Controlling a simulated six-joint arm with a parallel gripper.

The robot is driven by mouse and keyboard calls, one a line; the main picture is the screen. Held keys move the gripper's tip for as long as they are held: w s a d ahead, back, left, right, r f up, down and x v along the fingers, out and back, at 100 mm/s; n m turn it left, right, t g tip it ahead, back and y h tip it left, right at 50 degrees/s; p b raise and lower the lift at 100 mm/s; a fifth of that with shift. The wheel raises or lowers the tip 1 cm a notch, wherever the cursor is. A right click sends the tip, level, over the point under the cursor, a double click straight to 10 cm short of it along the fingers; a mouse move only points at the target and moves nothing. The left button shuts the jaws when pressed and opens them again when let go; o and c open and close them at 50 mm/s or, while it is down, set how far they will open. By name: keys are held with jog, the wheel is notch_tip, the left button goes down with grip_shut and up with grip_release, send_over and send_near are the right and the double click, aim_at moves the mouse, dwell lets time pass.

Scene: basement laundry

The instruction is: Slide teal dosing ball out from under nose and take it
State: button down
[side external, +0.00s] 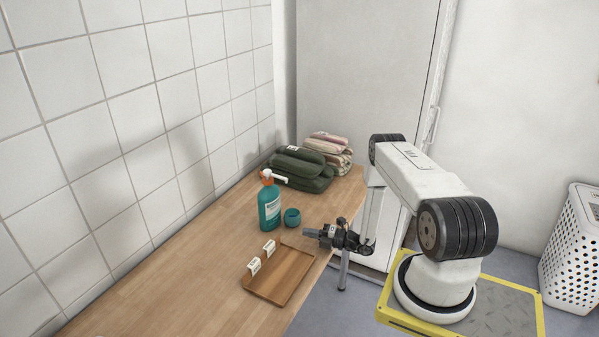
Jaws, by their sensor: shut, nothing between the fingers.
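The teal dosing ball (292,218) sits on the wooden counter, just right of the teal bottle (269,207). The bottle stands upright with an orange collar and a white pump nose (274,177) that points right, above the ball's side of the bottle. My gripper (306,233) is low over the counter, at the right of the ball and a little nearer the camera. Its fingers are shut and empty, pointing left. I see a small gap between it and the ball.
Folded dark green towels (301,166) and striped towels (331,146) lie behind. The counter (160,290) is clear at the front left, beside the tiled wall (120,120).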

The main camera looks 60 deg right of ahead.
aim_at(299, 211)
jog(key=x, duration=0.9)
jog(key=shift+w, duration=0.1)
jog(key=shift+s+d, duration=0.1)
jog(key=shift+d, duration=0.85)
jog(key=shift+s+d, duration=0.15)
jog(key=shift+d, duration=0.85)
jog(key=shift+d, duration=0.1)
jog(key=shift+s+d, duration=0.2)
jog(key=shift+d, duration=1.3)
jog(key=shift+s+d, duration=0.2)
jog(key=shift+d, duration=1.3)
jog(key=shift+v, duration=0.85)
jog(key=v, duration=0.3)
jog(key=shift+s+d, duration=0.1)
jog(key=shift+s, duration=0.2)
notch_tip(299, 211, up, 5)
jog(key=shift+w+f, duration=0.15)
jog(key=shift+r, duration=1.2)
